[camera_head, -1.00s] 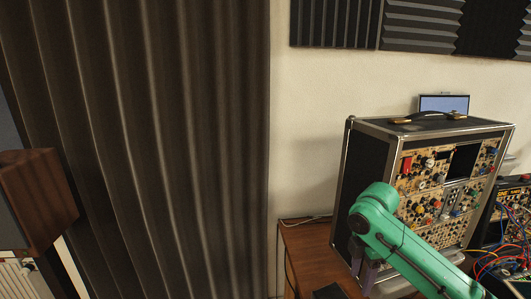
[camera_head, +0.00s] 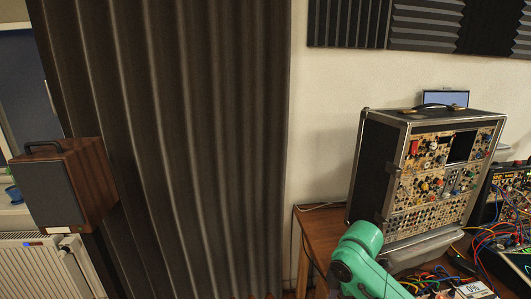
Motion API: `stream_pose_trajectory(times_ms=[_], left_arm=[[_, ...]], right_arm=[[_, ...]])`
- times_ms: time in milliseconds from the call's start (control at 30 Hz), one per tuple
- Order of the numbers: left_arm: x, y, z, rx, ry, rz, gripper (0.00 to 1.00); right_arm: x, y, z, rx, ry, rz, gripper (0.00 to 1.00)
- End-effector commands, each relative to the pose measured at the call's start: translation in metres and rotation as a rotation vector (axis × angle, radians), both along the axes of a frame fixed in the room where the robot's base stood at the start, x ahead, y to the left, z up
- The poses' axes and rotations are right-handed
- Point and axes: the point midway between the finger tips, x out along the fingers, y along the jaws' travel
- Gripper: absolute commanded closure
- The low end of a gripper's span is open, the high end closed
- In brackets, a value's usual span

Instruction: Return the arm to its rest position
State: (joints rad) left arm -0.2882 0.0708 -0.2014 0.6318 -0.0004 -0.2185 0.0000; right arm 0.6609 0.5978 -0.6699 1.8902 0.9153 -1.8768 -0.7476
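A green arm link of mine (camera_head: 362,262) shows at the bottom right, in front of the wooden table. It enters from the lower edge, and its rounded joint is its highest part. No gripper fingers show on it, and neither of my grippers is in view. I cannot tell whether the hidden gripper holds anything.
A black-sided case with a knob-covered panel (camera_head: 437,175) stands on the wooden table (camera_head: 318,232). Coloured cables (camera_head: 495,238) lie at the right. A dark curtain (camera_head: 190,150) hangs in the middle. A wooden speaker (camera_head: 65,187) stands left, above a white radiator (camera_head: 45,270).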

Motion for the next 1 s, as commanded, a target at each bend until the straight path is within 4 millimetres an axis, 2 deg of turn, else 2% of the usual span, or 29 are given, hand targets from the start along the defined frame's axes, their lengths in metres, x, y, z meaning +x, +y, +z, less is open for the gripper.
stream_pose_trajectory(times_ms=[33, 200, 333, 567, 867, 1000], left_arm=[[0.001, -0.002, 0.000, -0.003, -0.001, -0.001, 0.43], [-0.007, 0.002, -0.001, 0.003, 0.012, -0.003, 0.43], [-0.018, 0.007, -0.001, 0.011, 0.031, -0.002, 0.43], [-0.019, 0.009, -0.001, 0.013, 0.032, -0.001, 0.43], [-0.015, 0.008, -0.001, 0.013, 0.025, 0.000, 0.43], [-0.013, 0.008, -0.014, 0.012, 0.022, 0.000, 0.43]], right_arm=[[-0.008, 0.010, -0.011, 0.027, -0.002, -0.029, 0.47], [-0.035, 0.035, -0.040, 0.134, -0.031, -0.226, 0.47], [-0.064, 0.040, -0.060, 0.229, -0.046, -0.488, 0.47], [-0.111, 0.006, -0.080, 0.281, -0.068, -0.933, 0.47], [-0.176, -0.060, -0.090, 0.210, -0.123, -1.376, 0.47], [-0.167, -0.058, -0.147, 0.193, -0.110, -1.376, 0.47]])
